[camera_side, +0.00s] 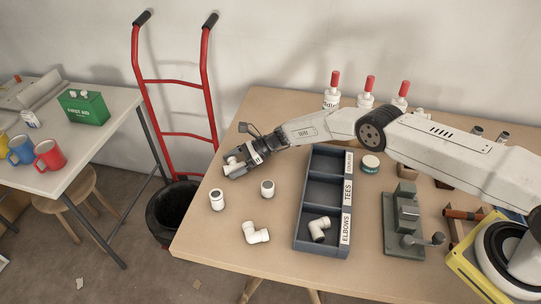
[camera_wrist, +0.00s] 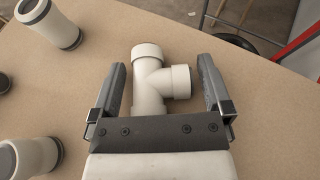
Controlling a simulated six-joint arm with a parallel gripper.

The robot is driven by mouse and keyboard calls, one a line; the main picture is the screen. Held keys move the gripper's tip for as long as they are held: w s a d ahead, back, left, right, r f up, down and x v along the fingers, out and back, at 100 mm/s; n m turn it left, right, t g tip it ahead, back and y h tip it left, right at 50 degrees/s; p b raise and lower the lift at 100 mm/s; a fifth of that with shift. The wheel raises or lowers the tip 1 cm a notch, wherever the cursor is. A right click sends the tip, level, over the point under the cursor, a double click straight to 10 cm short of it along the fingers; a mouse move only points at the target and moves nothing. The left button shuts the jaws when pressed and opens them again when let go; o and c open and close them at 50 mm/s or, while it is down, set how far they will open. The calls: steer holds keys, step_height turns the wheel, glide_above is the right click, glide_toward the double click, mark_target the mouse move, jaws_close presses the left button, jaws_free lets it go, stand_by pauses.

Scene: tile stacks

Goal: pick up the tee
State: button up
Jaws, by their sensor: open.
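The tee (camera_wrist: 152,80) is a white pipe fitting with a side branch. In the wrist view it lies on the table between my gripper's two dark fingers (camera_wrist: 162,85), its branch pointing toward the right finger. The fingers are open, with a small gap on each side of the tee. In the side view my gripper (camera_side: 234,168) is low over the table's left part, and the white tee (camera_side: 232,160) shows partly at its fingers; the rest is hidden.
Two white couplings with dark rings, one (camera_side: 217,199) and another (camera_side: 267,188), stand near my gripper. A white elbow (camera_side: 256,232) lies in front. A grey tray (camera_side: 311,190) labelled TEES and ELBOWS holds an elbow (camera_side: 319,228). A green vise (camera_side: 404,225) stands right of it.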

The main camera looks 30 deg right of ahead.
steer(key=c, duration=1.1)
steer(key=shift+r, duration=0.25)
